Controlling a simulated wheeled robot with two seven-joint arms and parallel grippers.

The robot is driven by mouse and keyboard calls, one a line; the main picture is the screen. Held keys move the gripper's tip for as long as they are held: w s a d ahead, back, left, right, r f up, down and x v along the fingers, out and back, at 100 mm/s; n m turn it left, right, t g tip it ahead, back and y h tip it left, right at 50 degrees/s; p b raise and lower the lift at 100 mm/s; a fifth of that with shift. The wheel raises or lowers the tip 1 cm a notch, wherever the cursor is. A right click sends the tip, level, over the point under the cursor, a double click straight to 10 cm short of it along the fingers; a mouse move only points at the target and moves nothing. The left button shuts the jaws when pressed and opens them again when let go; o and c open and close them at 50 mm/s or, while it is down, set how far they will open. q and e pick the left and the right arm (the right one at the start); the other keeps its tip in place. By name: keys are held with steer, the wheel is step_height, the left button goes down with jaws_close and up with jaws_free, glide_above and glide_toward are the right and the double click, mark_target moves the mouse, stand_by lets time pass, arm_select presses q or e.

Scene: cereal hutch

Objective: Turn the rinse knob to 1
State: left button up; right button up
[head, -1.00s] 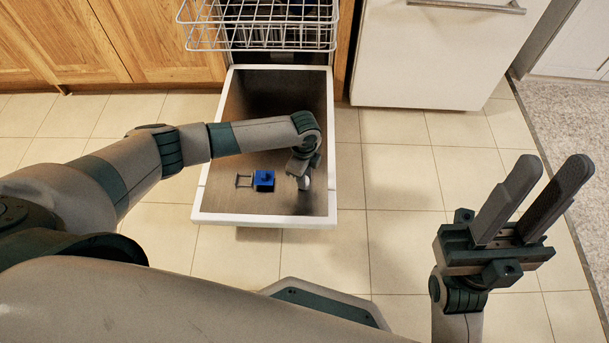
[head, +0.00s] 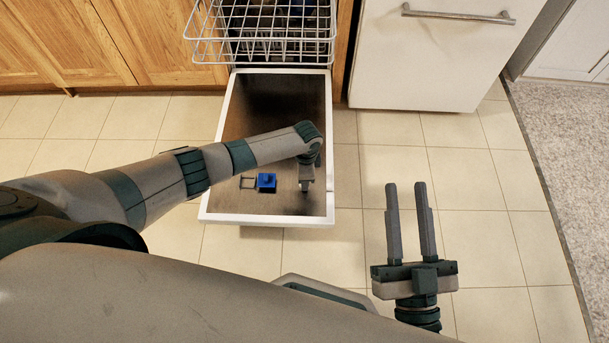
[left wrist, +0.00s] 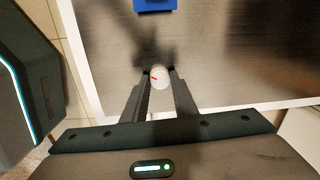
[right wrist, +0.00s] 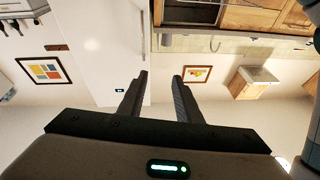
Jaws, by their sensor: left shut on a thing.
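The rinse knob (left wrist: 158,77) is a small round white cap with a red mark, on the inner face of the open dishwasher door (head: 268,219). In the left wrist view my left gripper (left wrist: 159,74) has a finger on each side of it and is shut on it. In the head view my left gripper (head: 305,184) points down at the right part of the door, and the knob is mostly hidden there. The red mark points toward the left finger; I cannot read any numbers. My right gripper (head: 406,186) is open and empty, over the floor right of the door.
A white wire rack (head: 260,40) is pulled out above the door's far end. Tiled floor (head: 480,190) is clear on the right.

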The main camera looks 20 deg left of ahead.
arm_select(q)
steer(key=shift+r+n+p, duration=0.1)
steer(key=shift+n+p, duration=0.8)
steer(key=shift+n, duration=0.2)
steer(key=n+p, duration=0.2)
steer(key=n, duration=0.1)
steer(key=shift+n, duration=0.4)
arm_select(e)
steer(key=d+f+g+h, duration=0.3)
steer(key=f+g, duration=0.6)
steer(key=f, duration=0.6)
steer(key=shift+s+d, duration=0.15)
steer(key=shift+s, duration=0.25)
arm_select(q)
steer(key=o, duration=1)
steer(key=shift+o, duration=0.2)
steer(key=shift+r, duration=0.15)
arm_select(e)
steer(key=shift+s+g, duration=0.1)
steer(key=shift+g, duration=0.2)
